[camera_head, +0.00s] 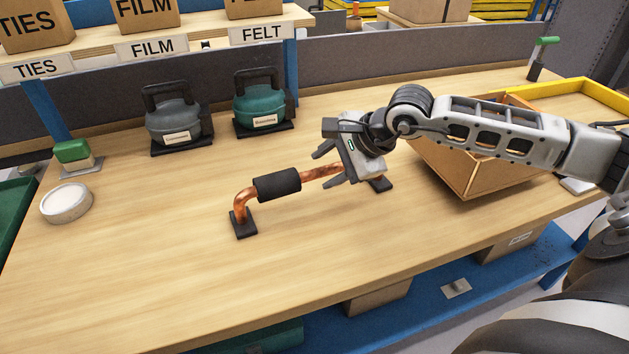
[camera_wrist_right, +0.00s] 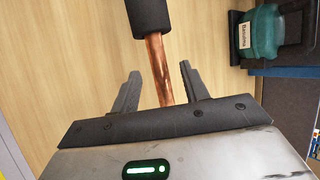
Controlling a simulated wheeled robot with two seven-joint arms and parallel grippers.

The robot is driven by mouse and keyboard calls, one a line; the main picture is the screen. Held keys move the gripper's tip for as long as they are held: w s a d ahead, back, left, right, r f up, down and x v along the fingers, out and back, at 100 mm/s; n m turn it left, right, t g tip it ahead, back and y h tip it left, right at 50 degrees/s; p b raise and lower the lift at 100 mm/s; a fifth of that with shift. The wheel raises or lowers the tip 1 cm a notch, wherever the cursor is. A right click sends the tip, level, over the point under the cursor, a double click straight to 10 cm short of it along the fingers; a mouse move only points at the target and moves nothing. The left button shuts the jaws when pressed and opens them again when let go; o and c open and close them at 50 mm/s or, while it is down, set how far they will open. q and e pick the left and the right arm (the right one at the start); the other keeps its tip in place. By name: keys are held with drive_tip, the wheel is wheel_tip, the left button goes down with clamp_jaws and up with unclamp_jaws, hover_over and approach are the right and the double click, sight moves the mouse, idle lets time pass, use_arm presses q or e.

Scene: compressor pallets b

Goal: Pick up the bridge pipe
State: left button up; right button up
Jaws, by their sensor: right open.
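The bridge pipe is a copper pipe with a black sleeve (camera_head: 277,185) around its middle, standing on black feet on the wooden table. Its bent left end (camera_head: 243,200) and left foot (camera_head: 243,223) show in the head view. My right gripper (camera_head: 328,167) is at the pipe's right part, which it partly hides. In the right wrist view the open fingers (camera_wrist_right: 158,88) lie on either side of the bare copper (camera_wrist_right: 158,65), with gaps to both. The black sleeve is beyond the fingertips there. My left gripper is not in view.
A grey compressor (camera_head: 178,124) and a green compressor (camera_head: 263,105) stand behind the pipe. A wooden crate (camera_head: 463,180) is at the right under my right arm. A white round dish (camera_head: 66,203) is at the left. The table's front middle is clear.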

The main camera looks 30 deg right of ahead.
drive_tip(key=shift+p+x, duration=0.8)
drive_tip(key=shift+x, duration=2)
drive_tip(key=shift+r, duration=0.1)
clamp_jaws()
